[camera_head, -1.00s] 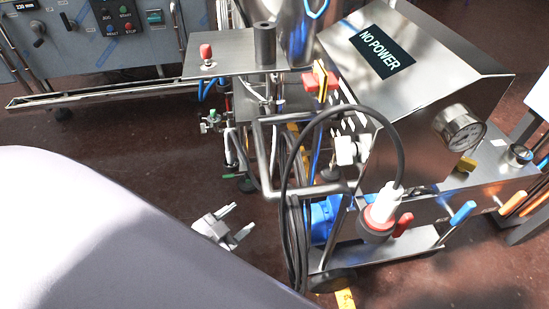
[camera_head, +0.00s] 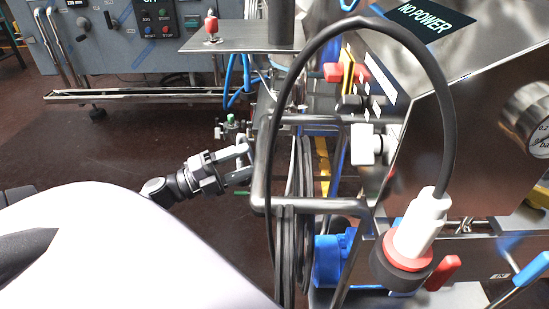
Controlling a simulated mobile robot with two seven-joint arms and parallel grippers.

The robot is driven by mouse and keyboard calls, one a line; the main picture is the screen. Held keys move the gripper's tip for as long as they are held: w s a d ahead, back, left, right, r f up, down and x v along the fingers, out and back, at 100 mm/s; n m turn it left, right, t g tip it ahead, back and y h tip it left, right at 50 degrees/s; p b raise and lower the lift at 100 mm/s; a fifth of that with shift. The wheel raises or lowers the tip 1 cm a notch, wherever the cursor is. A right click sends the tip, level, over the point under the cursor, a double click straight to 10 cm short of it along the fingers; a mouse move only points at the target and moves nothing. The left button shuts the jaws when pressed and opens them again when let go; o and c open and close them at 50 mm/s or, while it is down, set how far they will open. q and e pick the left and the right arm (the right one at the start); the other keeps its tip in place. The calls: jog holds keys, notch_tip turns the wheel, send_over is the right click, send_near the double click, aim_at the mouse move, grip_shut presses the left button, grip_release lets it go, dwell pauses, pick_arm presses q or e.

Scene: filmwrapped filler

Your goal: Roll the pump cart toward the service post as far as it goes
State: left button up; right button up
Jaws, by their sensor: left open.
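The pump cart (camera_head: 460,262) fills the right half of the head view, a steel cart with a sloped box whose display reads "NO POWER". A tubular handle frame (camera_head: 259,165) rises at its left side, with dark cable coiled on it. The service post (camera_head: 283,25) appears to be the dark upright on a small steel shelf at the top; I cannot tell this for certain. My left gripper (camera_head: 245,162) is open, fingers pointing right, just left of the handle frame. Whether it touches the frame is unclear. My right gripper is not in view.
A blue motor (camera_head: 329,262) sits low in the cart. A grey control panel machine (camera_head: 120,38) stands at the back left. The dark floor (camera_head: 110,140) at left is clear.

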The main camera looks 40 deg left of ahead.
pick_arm(q)
jog(key=shift+b+x, duration=0.3)
jog(key=shift+x, duration=3.05)
jog(key=shift+r, duration=0.1)
jog(key=shift+d, duration=0.1)
grip_shut()
